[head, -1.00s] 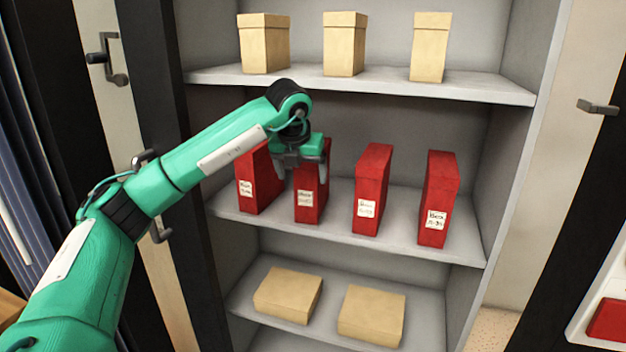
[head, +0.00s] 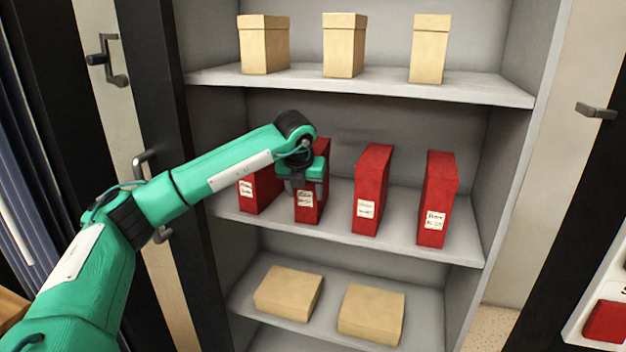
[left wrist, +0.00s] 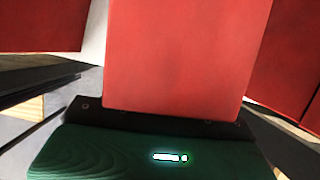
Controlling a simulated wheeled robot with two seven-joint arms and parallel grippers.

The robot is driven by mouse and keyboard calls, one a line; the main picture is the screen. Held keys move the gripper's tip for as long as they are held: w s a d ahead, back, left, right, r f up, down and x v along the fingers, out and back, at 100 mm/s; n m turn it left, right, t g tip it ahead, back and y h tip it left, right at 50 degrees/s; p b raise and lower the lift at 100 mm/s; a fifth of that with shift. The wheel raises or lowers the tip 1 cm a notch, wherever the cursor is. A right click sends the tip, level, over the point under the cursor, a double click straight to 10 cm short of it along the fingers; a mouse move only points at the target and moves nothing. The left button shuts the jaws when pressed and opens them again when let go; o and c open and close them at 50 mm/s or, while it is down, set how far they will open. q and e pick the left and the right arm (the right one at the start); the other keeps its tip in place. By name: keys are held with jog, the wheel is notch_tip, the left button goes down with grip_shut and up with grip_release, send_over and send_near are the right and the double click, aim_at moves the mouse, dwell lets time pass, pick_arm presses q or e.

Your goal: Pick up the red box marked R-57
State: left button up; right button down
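Several red boxes stand upright in a row on the middle shelf. The second red box from the left (head: 304,213) has a white label, too small to read. My left gripper (head: 307,189) is at the upper part of this box, its fingers at either side. I cannot tell whether they press on it. In the left wrist view a red box (left wrist: 185,50) fills the middle, right up against the gripper body. The other red boxes are the leftmost one (head: 262,195), partly hidden by my arm, the third (head: 371,185) and the rightmost (head: 438,190). My right gripper is out of view.
Tan boxes stand on the top shelf (head: 350,83), close above my left wrist. Two tan boxes (head: 288,294) (head: 371,312) lie on the bottom shelf. The cabinet's dark side edge (head: 175,150) is behind my forearm. Gaps separate the red boxes.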

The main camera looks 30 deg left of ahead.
pick_arm(q)
jog(key=c, duration=0.7)
jog(key=shift+o, duration=0.2)
